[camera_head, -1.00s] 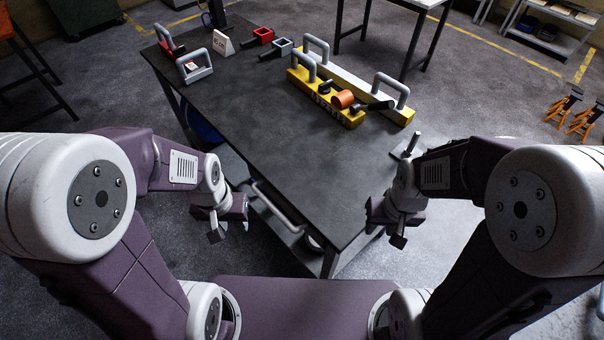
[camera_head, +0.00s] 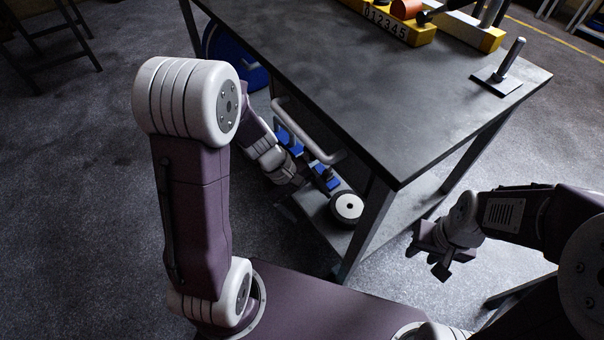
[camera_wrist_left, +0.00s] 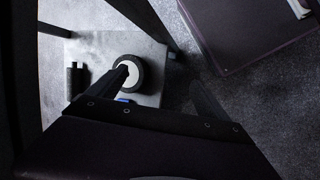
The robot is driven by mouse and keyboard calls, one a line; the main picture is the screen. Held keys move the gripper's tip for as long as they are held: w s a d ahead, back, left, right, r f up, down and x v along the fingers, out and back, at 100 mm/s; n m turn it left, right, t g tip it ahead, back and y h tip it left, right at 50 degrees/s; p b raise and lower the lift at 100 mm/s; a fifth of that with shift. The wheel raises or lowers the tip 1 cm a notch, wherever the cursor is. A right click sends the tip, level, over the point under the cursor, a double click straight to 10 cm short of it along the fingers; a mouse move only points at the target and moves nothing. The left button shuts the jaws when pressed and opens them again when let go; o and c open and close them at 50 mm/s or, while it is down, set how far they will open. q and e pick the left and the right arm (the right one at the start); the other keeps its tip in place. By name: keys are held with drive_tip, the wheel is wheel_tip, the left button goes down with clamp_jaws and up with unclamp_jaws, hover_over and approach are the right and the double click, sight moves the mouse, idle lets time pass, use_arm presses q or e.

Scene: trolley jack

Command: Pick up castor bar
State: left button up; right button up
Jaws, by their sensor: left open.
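The castor bar seems to be the low assembly under the bench, with a grey tube handle (camera_head: 305,130), blue brackets (camera_head: 325,178) and a black wheel with a white hub (camera_head: 347,207). My left gripper (camera_head: 292,183) reaches under the bench edge beside the handle and brackets. Its fingers are hard to make out in the head view. In the left wrist view my left gripper (camera_wrist_left: 160,80) is open with nothing between its fingers, and one finger overlaps the wheel (camera_wrist_left: 133,65). My right gripper (camera_head: 430,255) hangs empty and open right of the bench leg.
The dark bench top (camera_head: 330,75) overhangs the lower shelf (camera_head: 330,228). A bench leg (camera_head: 365,225) stands close right of the wheel. On top are a yellow numbered block (camera_head: 385,20) and a grey post on a plate (camera_head: 505,70). A blue round thing (camera_head: 240,65) shows behind the left leg.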

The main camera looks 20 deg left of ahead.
use_arm(q)
drive_tip(key=w+d+f+n+t+h+b, duration=0.1)
drive_tip(key=w+f+n+t+h+b, duration=0.1)
drive_tip(key=w+f+n+b, duration=0.45)
drive_tip(key=n+t+y+b, duration=0.2)
drive_tip(key=n+t+b, duration=0.5)
drive_tip(key=n+t, duration=0.35)
approach(309, 154)
drive_tip(key=w, duration=0.3)
drive_tip(key=shift+w+d+f+b, duration=0.3)
drive_tip(key=shift+w+f+b, duration=0.2)
drive_tip(key=shift+w+f, duration=0.1)
drive_tip(key=shift+w+d+f+b, duration=0.35)
drive_tip(key=shift+w+f+b, duration=0.15)
drive_tip(key=shift+w, duration=0.15)
drive_tip(key=shift+w+d+r, duration=0.1)
drive_tip(key=shift+w+d, duration=0.05)
drive_tip(key=shift+w, duration=0.1)
drive_tip(key=b+x, duration=0.3)
drive_tip(key=x, duration=0.1)
drive_tip(key=shift+d+b, duration=0.4)
drive_tip(key=shift+w+d, duration=0.15)
drive_tip(key=shift+w, duration=0.25)
clamp_jaws()
drive_tip(key=shift+r, duration=0.2)
use_arm(e)
wheel_tip(309, 154, down, 24)
